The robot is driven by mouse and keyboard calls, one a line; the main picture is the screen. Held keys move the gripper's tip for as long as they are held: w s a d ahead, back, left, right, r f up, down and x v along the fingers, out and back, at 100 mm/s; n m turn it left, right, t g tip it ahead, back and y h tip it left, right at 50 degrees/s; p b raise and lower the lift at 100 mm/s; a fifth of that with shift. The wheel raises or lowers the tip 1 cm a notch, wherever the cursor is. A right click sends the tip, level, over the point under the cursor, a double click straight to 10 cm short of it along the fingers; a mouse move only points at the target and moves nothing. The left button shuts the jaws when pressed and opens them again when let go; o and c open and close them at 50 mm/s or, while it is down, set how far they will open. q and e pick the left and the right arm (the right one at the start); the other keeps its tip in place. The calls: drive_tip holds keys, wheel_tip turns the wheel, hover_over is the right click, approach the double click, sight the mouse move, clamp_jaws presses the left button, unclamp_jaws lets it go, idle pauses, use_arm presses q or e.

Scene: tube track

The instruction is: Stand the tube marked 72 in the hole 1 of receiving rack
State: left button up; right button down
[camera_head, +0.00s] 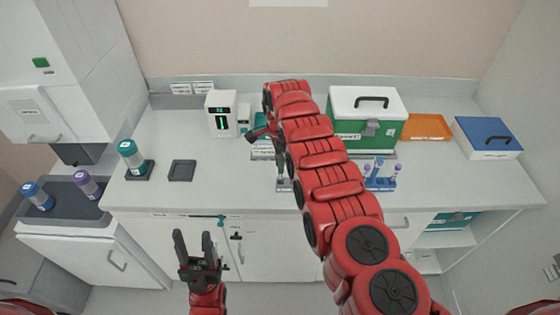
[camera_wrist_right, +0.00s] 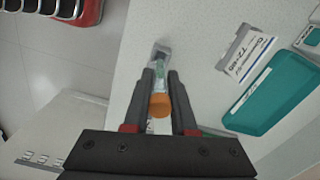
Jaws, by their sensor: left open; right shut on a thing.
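My right gripper (camera_wrist_right: 161,88) is shut on a tube with an orange cap (camera_wrist_right: 160,105) and a clear body. The tube's far end is at a small grey holder (camera_wrist_right: 161,50); I cannot tell whether it is inside it. No number on the tube is readable. In the head view my right arm hides the tube and most of the gripper. My left gripper (camera_head: 194,245) is open and empty in front of the cabinet. A blue rack (camera_head: 380,183) with purple-capped tubes stands right of my right arm; I cannot tell whether it is the receiving rack.
A teal tray (camera_wrist_right: 270,100) with a label card (camera_wrist_right: 248,52) lies beside the held tube. A green box (camera_head: 365,115), an orange tray (camera_head: 427,127) and a blue-lidded box (camera_head: 487,137) stand at the right. A teal-capped bottle (camera_head: 132,156) and an empty dark tray (camera_head: 182,170) are at the left.

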sight(280, 178)
drive_tip(key=shift+f, duration=0.55)
drive_tip(key=shift+f+b, duration=0.2)
drive_tip(key=shift+b, duration=0.35)
idle(0.3)
drive_tip(key=shift+f, duration=0.1)
drive_tip(key=shift+f+b, duration=0.25)
drive_tip(key=shift+b, duration=0.15)
drive_tip(key=shift+f+b, duration=0.3)
drive_tip(key=shift+f, duration=0.1)
drive_tip(key=shift+f, duration=0.15)
idle(0.5)
drive_tip(key=shift+f+b, duration=0.5)
drive_tip(key=shift+b, duration=0.3)
drive_tip(key=c, duration=0.7)
unclamp_jaws()
